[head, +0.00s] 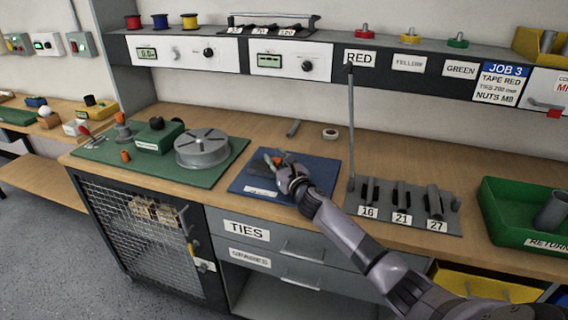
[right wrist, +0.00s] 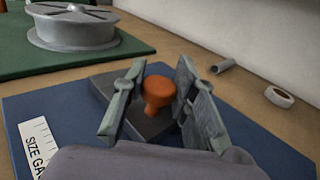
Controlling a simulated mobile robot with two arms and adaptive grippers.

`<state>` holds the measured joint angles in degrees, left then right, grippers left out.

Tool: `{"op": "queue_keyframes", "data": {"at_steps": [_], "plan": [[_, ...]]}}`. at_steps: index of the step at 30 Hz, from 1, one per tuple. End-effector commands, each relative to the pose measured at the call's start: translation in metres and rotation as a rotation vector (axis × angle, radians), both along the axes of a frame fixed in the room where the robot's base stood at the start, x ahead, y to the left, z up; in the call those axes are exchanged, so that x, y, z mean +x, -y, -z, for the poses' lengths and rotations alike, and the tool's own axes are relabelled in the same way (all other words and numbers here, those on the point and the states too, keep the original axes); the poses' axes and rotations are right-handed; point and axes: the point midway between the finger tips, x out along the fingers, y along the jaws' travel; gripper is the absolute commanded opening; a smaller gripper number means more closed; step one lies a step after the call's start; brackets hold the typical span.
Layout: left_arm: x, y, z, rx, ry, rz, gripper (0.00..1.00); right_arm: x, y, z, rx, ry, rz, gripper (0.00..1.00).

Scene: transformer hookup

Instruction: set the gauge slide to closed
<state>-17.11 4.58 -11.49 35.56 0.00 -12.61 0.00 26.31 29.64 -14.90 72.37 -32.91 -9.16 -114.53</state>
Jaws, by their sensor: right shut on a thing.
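The size gauge lies on the blue mat (head: 237,184). In the right wrist view its dark grey block (right wrist: 103,84) carries an upright orange knob (right wrist: 159,90). My right gripper (head: 274,159) is over the mat in the head view, and its fingers are shut on the knob, one on each side, as the right wrist view (right wrist: 158,88) shows. The gripper hides most of the gauge in the head view. A white label (right wrist: 38,147) reading "SIZE GA…" lies at the mat's left in the wrist view; its end is cut off. I cannot read the slide's position. My left gripper is out of view.
A green mat (head: 98,155) with a round grey metal part (head: 202,150) lies to the left. A small grey piece (head: 293,128) and a white ring (head: 330,134) lie behind. A rack with labels 16, 21, 27 (head: 355,203) and a green bin (head: 505,222) stand to the right.

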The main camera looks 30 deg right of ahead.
Motion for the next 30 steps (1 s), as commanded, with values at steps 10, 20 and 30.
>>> {"op": "queue_keyframes", "data": {"at_steps": [10,20,30], "plan": [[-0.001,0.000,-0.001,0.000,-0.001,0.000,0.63,0.000,-0.003,-0.002,0.004,0.004,-0.007,0.36],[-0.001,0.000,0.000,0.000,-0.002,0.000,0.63,0.000,-0.001,-0.001,0.002,0.003,-0.004,0.45],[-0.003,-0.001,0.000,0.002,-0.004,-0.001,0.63,-0.022,-0.002,0.000,0.000,0.001,-0.004,0.45]]}}
